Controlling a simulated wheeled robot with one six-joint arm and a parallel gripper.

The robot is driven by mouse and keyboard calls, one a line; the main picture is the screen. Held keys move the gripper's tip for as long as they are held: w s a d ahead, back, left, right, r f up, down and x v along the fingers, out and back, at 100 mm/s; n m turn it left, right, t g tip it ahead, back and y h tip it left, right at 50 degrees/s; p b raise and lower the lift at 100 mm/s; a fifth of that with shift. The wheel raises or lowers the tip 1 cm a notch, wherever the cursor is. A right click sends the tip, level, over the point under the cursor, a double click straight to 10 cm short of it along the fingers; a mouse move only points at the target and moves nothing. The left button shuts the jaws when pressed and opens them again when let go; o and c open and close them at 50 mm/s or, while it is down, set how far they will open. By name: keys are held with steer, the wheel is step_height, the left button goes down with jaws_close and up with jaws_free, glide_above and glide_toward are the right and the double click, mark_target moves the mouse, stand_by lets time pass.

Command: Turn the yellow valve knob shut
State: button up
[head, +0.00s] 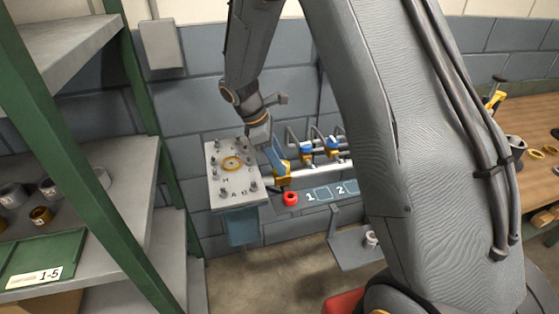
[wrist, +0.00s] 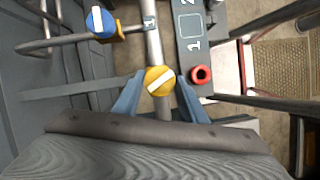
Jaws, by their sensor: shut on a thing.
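The yellow valve knob (wrist: 159,80) sits on a pale pipe in the wrist view. A white bar crosses its face at a slant to the pipe. My gripper (wrist: 160,86) has one blue-grey finger on each side of the knob and is shut on it. In the head view, my gripper (head: 277,158) reaches down to the yellow knob (head: 281,174) at the left end of the pipe. The fingers partly hide the knob there.
Blue knobs (head: 306,148) sit on the pipe to the right, among grey bent pipes. A red ring (head: 290,198) lies on the numbered ledge (head: 345,188). A plate with bolts (head: 235,180) stands left of my gripper. Green-framed shelves (head: 95,160) stand at the far left.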

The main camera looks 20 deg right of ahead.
steer(key=m+g, duration=0.1)
steer(key=m, duration=0.1)
steer(key=m+y, duration=0.1)
steer(key=m, duration=0.2)
steer(key=shift+w+d+m+g, duration=0.2)
steer(key=shift+m+g, duration=0.1)
steer(key=shift+g, duration=0.1)
stand_by(0.4)
steer(key=o, duration=1.1)
steer(key=shift+c, duration=0.2)
steer(key=shift+a+r, duration=0.1)
steer(key=b+v, duration=0.3)
steer(key=v, duration=0.4)
steer(key=shift+w+r, duration=0.15)
steer(key=shift+r, duration=0.15)
steer(key=s+d+f+m+t+y, duration=0.1)
steer(key=s+m, duration=0.3)
steer(key=s, duration=0.6)
steer(key=s+d+f+m+t+y+b, duration=0.1)
steer(key=s+m, duration=0.4)
steer(key=s, duration=0.5)
step_height(320, 180, down, 3)
steer(key=shift+d+r+t+y, duration=0.15)
steer(key=shift+d+t+y, duration=0.45)
steer(key=shift+t, duration=0.6)
